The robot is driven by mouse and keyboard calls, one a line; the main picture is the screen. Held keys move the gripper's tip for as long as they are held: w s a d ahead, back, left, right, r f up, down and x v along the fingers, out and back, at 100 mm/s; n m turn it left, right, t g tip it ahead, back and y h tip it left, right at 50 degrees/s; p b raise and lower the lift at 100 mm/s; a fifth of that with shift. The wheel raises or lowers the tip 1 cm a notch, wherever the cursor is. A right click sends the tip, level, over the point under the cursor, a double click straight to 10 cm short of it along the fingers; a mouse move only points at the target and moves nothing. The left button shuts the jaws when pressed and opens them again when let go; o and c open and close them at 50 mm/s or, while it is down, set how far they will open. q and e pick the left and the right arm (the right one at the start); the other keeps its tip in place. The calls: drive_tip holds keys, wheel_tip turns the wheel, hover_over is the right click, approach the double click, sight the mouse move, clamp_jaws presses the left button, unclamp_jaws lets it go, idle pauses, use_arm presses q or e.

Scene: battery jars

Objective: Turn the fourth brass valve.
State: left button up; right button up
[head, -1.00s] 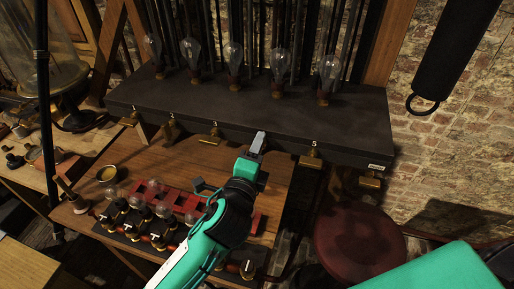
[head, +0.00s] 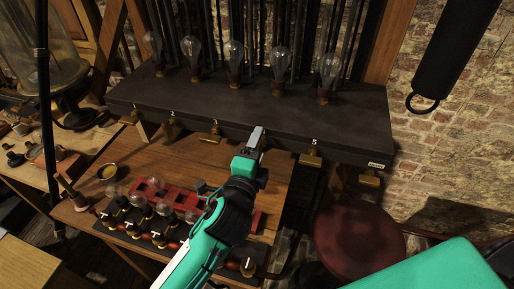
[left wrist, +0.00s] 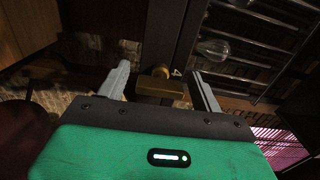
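The fourth brass valve (left wrist: 160,87), with the number 4 beside it, shows in the left wrist view on the dark bench's front edge. My left gripper (left wrist: 161,88) is open, one finger on each side of the valve, with visible gaps to both. In the head view my left gripper (head: 256,139) is at the bench's front edge and hides this valve. The third valve (head: 211,136) is to its left, and the fifth valve (head: 310,158), marked 5, to its right. My right gripper is not in view.
The dark bench (head: 265,115) carries a row of glass bulbs (head: 234,60). Below it, a wooden table (head: 185,158) holds a red rack (head: 180,200) and small black-based devices. A dark red stool (head: 357,240) stands at the lower right.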

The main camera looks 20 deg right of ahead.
use_arm(q)
drive_tip(key=shift+s, duration=0.1)
drive_tip(key=b+v, duration=0.2)
drive_tip(key=v, duration=1.1)
drive_tip(key=shift+s+a+b, duration=0.2)
drive_tip(key=shift+a+b, duration=0.1)
drive_tip(key=shift+b, duration=0.1)
